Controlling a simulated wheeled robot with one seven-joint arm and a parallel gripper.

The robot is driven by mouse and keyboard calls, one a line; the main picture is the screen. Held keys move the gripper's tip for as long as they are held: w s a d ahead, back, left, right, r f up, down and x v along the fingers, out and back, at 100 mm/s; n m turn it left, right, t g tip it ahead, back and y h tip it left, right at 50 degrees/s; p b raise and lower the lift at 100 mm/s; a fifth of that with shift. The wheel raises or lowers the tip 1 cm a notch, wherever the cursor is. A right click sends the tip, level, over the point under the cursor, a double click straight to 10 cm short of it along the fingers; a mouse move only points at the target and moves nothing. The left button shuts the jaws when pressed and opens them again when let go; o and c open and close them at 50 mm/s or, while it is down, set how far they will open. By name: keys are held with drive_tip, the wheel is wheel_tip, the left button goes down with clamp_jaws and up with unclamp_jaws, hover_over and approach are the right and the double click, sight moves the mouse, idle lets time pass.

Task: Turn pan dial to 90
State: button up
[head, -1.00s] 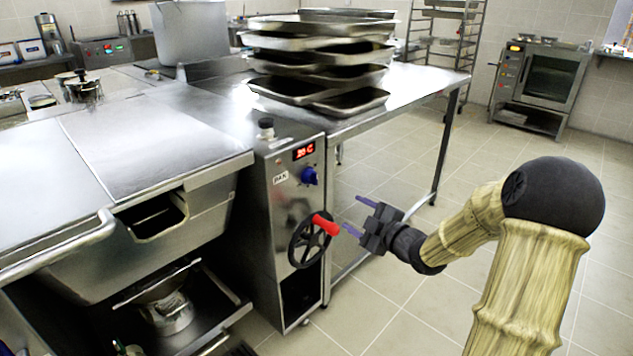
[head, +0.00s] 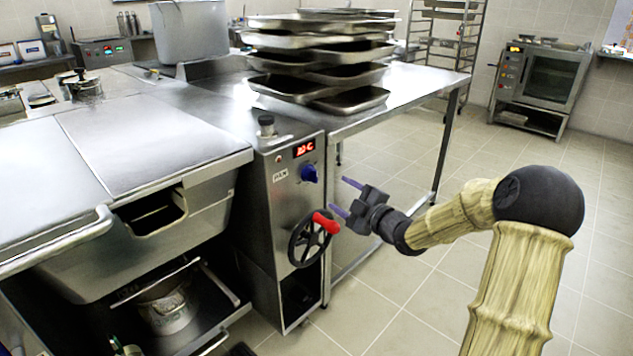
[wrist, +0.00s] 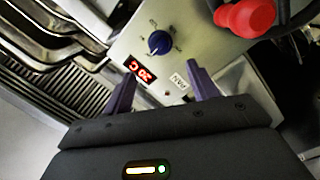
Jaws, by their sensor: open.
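The blue pan dial (head: 309,173) sits on the steel control panel under a red lit display (head: 304,149), whose digits I cannot read surely. The dial also shows in the wrist view (wrist: 159,42), with scale marks around it. A label (head: 280,175) reading PAN is left of the dial. My gripper (head: 341,195) is open and empty, to the right of and a little below the dial, apart from it. In the wrist view its two purple fingers (wrist: 160,80) are spread, with the dial ahead between and beyond them.
A black handwheel (head: 304,240) with a red handle (head: 326,222) is below the dial, close to my gripper. Stacked steel trays (head: 350,102) stand on the steel table (head: 415,85) behind. The tilting pan's lid (head: 150,140) is at left. Tiled floor (head: 400,310) is open at right.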

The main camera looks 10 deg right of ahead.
sight(317, 177)
drive_tip(key=b+x, duration=0.2)
drive_tip(key=x, duration=0.9)
drive_tip(key=shift+w, duration=0.1)
drive_tip(key=c, duration=1)
drive_tip(key=shift+d, duration=0.25)
